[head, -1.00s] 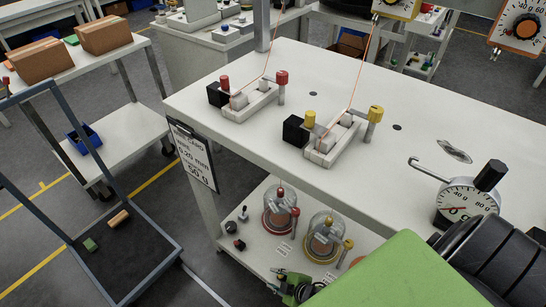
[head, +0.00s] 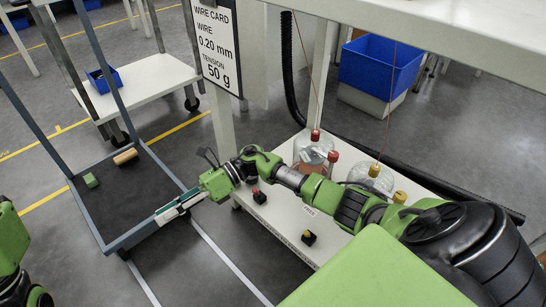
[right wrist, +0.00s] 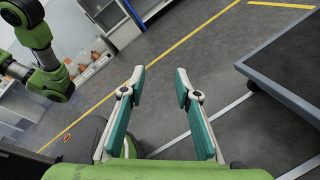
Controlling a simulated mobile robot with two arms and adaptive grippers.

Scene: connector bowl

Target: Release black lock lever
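My right gripper (head: 168,213) is at the end of my arm, over the near right edge of the low dark cart (head: 133,236) in the head view. In the right wrist view its teal-padded fingers (right wrist: 160,78) are spread with only floor between them. I cannot make out a black lock lever in either view. Two small black blocks show on the lower shelf, one with a red top (head: 259,196) and one with a yellow top (head: 308,238). My left gripper is not in view.
Glass jars (head: 312,150) with red and yellow fittings stand on the white lower shelf (head: 272,218), partly behind my right arm. Thin wires run up from them. A hanging wire card (head: 216,45) reads 0.20 mm, 50 g. A wooden roller (head: 125,156) and green block (head: 91,180) lie on the cart.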

